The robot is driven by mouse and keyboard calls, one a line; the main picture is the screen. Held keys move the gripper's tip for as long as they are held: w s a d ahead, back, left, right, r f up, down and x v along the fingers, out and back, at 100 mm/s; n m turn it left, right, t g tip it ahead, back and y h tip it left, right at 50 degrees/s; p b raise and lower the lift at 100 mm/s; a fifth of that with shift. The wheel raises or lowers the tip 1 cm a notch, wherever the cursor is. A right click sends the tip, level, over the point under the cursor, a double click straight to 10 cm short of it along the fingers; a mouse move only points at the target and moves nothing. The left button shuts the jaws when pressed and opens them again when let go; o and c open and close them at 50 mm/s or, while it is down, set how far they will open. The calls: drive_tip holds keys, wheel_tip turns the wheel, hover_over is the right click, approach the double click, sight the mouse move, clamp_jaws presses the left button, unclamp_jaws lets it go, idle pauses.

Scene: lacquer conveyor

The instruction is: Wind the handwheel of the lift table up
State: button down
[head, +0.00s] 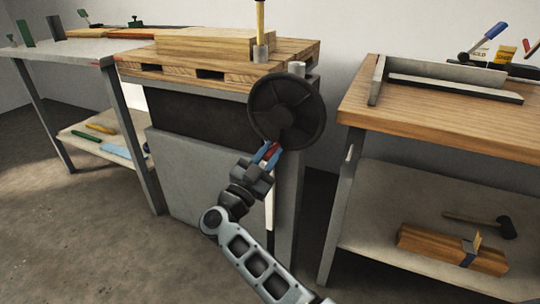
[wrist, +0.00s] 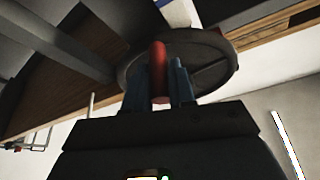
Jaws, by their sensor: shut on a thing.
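The handwheel (head: 286,103) is a dark round disc on the front right of the lift table (head: 185,180), a grey block with a wooden pallet (head: 210,69) on top. In the wrist view the wheel (wrist: 212,72) fills the upper middle, with a red handle (wrist: 158,72) standing out from it. My gripper (head: 268,153) is at the wheel's lower edge. Its blue fingers also show in the wrist view (wrist: 158,85), one on each side of the red handle, shut on it. The wheel's hub and mount are partly hidden behind the disc.
A wooden workbench (head: 440,120) stands close on the right, with a hammer (head: 485,222) and a wooden block (head: 450,248) on its lower shelf. A grey bench (head: 60,48) stands at the left. The floor (head: 90,240) in front is clear.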

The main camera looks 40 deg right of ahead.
drive_tip(key=shift+a+f, duration=0.1)
drive_tip(key=c, duration=1)
unclamp_jaws()
drive_tip(key=p+v, duration=0.1)
drive_tip(key=v, duration=0.6)
drive_tip(key=shift+s+a+f, duration=0.1)
drive_tip(key=shift+a, duration=0.25)
